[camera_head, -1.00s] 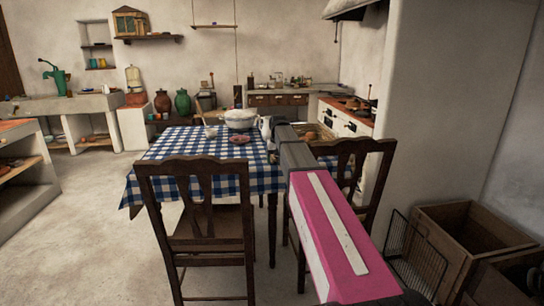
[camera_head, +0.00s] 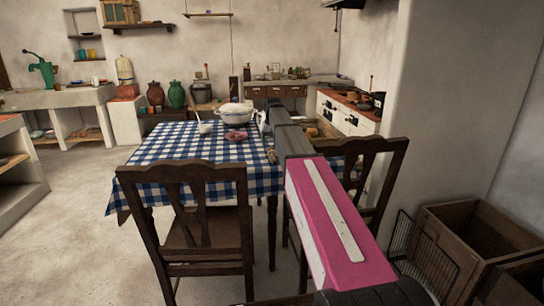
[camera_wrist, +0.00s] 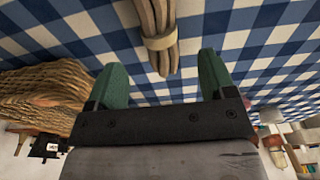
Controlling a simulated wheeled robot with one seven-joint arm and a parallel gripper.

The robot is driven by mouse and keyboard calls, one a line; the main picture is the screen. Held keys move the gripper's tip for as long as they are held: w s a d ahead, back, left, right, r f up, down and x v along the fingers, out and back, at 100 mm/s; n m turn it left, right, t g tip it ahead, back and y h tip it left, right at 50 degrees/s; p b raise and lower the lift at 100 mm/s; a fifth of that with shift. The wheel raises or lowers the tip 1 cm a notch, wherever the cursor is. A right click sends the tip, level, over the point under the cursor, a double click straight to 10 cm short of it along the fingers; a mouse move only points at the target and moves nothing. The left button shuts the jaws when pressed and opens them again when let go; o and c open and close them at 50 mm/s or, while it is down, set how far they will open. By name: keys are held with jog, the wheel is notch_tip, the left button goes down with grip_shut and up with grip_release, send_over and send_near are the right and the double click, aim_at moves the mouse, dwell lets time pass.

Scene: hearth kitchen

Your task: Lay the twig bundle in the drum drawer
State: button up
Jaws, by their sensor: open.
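The twig bundle (camera_wrist: 158,30), several pale brown sticks bound by a band, is over the blue-and-white checked cloth in the wrist view. Its far end runs out of the top edge. My gripper (camera_wrist: 160,62) is open, with one green finger on each side of the bundle's line. The bundle's near end lies between or just beyond the fingertips; I cannot tell the depth. I cannot make out which drawer is the drum drawer; a row of wooden drawer fronts (camera_head: 275,92) shows under the back counter.
A wicker basket (camera_wrist: 40,85) is close on the left in the wrist view. The checked table (camera_head: 160,150) carries a white tureen (camera_head: 235,115), a ladle and a pink dish (camera_head: 236,136). Chairs (camera_head: 190,215) stand at its near side. Wooden crates (camera_head: 465,235) stand right. Open floor lies left.

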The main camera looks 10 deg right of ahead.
aim_at(272, 151)
jog(key=shift+w+f, duration=0.15)
jog(key=shift+f, duration=1.65)
jog(key=shift+w+f, duration=0.1)
jog(key=shift+f, duration=1.65)
jog(key=c, duration=1.1)
jog(key=shift+r, duration=0.1)
